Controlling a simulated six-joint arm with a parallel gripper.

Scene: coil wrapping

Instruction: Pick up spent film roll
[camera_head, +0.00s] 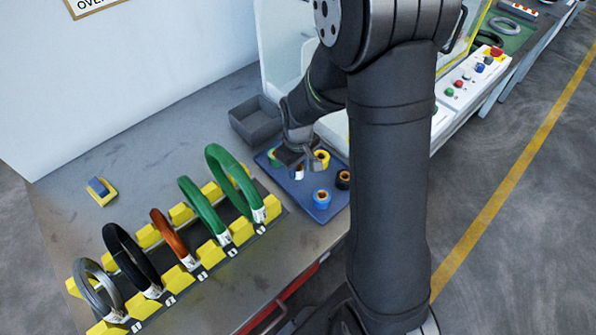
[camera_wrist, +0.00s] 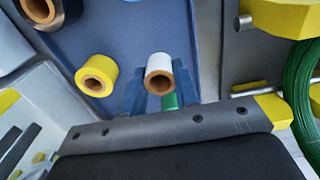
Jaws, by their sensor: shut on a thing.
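A white film roll (camera_head: 299,174) with a brown core stands on the blue mat (camera_head: 326,215). In the wrist view the white roll (camera_wrist: 158,66) shows its open core end between my two fingers. My gripper (camera_head: 291,160) is shut on this roll from above, and its dark body hides part of it in the head view. In the wrist view my gripper (camera_wrist: 158,90) has one finger on each side of the roll. I cannot tell whether the roll is clear of the mat.
A yellow roll (camera_head: 322,158), a blue roll (camera_head: 321,199) and a black roll (camera_head: 343,179) stand close by on the mat. A grey bin (camera_head: 256,122) is behind to the left. A yellow rack (camera_head: 150,235) of upright coils fills the left front.

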